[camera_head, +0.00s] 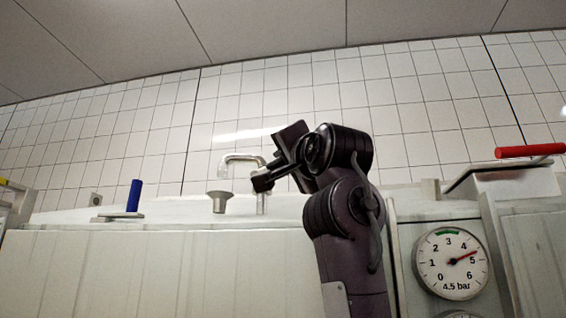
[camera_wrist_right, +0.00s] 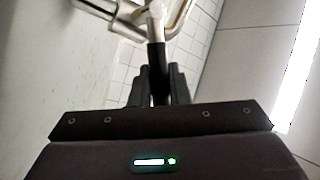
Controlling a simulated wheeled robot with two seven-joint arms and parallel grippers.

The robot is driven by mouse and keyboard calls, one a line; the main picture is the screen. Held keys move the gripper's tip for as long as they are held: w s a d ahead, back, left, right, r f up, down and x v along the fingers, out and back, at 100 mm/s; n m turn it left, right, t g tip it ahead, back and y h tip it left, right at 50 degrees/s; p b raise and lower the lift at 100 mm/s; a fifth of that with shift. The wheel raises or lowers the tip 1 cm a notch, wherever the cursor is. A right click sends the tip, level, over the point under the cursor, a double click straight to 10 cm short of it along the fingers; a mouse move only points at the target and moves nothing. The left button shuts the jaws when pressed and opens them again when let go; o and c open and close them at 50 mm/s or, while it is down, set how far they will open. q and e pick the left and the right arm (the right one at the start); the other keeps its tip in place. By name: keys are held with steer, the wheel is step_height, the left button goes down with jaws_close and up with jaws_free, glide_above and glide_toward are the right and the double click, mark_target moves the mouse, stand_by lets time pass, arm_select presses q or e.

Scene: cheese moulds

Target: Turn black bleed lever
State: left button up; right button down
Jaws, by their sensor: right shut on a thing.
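In the right wrist view, the black bleed lever (camera_wrist_right: 157,70) is a short dark bar between my two finger tips. Its far end meets a pale metal pipe fitting (camera_wrist_right: 155,12). My right gripper (camera_wrist_right: 158,80) is shut on the lever. In the head view, my right gripper (camera_head: 264,181) is at the bent metal pipe (camera_head: 240,158), beside its upright stem. There the lever cannot be told apart from the dark fingers. My left gripper is not in view.
A grey funnel-like cup (camera_head: 219,201) is below the pipe's outlet. A blue handle (camera_head: 134,196) stands upright at left; a red handle (camera_head: 528,151) lies at right. A round gauge (camera_head: 452,259) marked 4.5 bar has its needle near 5. Tiled wall stands behind.

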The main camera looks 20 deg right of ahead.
stand_by(0.3)
steer(key=c, duration=1.7)
jaws_free()
steer(key=o, duration=0.3)
steer(key=shift+s+d, duration=0.1)
steer(key=shift+s+f+b, duration=0.35)
steer(key=shift+b, duration=0.05)
steer(key=b+v, duration=0.3)
steer(key=v, duration=0.4)
steer(key=shift+r+b, duration=0.2)
steer(key=shift+b, duration=0.2)
